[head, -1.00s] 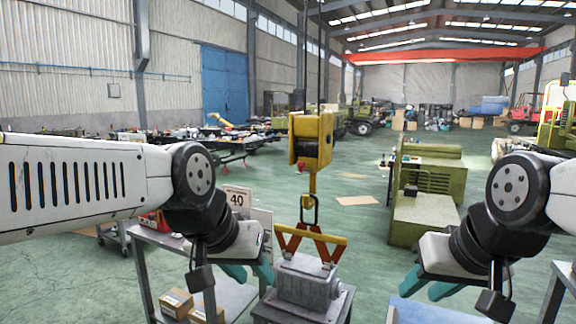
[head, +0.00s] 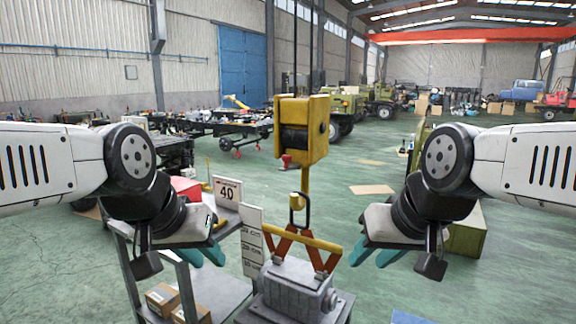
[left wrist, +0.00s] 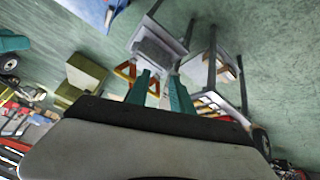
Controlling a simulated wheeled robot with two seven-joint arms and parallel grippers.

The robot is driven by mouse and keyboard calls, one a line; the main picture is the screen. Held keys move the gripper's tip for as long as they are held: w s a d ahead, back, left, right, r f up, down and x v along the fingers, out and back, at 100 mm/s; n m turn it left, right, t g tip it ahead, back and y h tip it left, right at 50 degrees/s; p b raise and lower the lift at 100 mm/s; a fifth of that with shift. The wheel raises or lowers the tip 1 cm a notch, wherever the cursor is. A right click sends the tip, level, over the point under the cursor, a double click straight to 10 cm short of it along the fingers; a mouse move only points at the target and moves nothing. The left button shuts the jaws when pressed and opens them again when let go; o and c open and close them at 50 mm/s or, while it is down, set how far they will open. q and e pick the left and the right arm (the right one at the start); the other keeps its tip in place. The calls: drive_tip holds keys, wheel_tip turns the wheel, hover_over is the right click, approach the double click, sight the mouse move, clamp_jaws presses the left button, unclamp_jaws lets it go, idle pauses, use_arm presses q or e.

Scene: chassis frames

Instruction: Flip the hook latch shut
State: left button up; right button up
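A yellow crane hook block (head: 302,130) hangs in the middle of the head view, with its yellow hook (head: 305,190) below. A dark ring (head: 298,204) is at the hook, above an orange-and-yellow lifting clamp (head: 303,242) on a grey housing (head: 298,287). A small red piece (head: 286,160) shows beside the block's lower left; I cannot tell whether it belongs to the latch. The latch itself is too small to make out. My left gripper (head: 204,256) is open and empty, left of the hook. My right gripper (head: 373,254) is open and empty, right of it.
The housing stands on a metal stand. A shelf cart (head: 180,262) with cardboard boxes (head: 162,298) and a "40" sign (head: 228,192) stand at left. A green machine (head: 466,232) is behind my right arm. Open green floor lies behind the hook.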

use_arm(q)
drive_tip(key=shift+w+r, duration=0.3)
drive_tip(key=shift+w, duration=0.05)
drive_tip(key=c, duration=0.3)
drive_tip(key=shift+m, duration=0.6)
drive_tip(key=w+r, duration=0.1)
drive_tip(key=w, duration=0.1)
drive_tip(key=w+r, duration=0.2)
drive_tip(key=w+d+r, duration=0.1)
drive_tip(key=w+r, duration=0.1)
drive_tip(key=shift+w, duration=0.35)
clamp_jaws()
drive_tip(key=w+d+r+m, duration=0.2)
drive_tip(key=w+d+r, duration=0.1)
drive_tip(key=w, duration=1.1)
drive_tip(key=w+d+r+m+h, duration=0.1)
drive_tip(key=w+d+r, duration=0.3)
drive_tip(key=w, duration=1.1)
drive_tip(key=shift+w+d+r+m, duration=0.25)
drive_tip(key=shift+d+m, duration=0.35)
drive_tip(key=shift+d, duration=0.1)
